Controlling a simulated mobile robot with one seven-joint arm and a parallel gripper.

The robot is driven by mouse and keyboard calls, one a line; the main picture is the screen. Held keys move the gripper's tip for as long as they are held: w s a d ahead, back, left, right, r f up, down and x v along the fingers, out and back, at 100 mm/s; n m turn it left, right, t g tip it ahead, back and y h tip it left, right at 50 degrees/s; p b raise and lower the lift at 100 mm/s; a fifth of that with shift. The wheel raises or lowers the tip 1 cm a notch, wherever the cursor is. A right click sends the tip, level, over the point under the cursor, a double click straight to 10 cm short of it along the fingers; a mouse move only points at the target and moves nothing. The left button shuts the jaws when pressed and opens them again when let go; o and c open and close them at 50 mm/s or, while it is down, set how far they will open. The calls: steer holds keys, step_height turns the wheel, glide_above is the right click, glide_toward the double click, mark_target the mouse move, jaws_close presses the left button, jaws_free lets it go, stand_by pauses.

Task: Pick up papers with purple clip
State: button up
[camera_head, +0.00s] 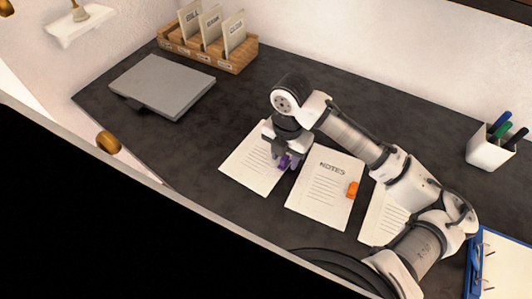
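The papers with the purple clip (245,170) lie on the dark desk, left of the other paper sheets. The purple clip (284,162) sits at their right edge. My gripper (284,160) points down right at the clip, with its fingers around or just above it. The finger gap is too small and partly covered to tell whether the fingers are closed on the clip. My gripper's wrist hides the top right part of these papers.
Papers titled NOTES (318,205) with an orange clip (352,190) lie just to the right. Further papers (380,218) lie partly under my arm.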

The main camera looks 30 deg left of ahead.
steer(key=shift+c, duration=0.4)
jaws_close()
steer(key=shift+r, duration=0.2)
step_height(320, 180, up, 20)
steer(key=shift+b, duration=0.3)
steer(key=shift+d+f, duration=0.1)
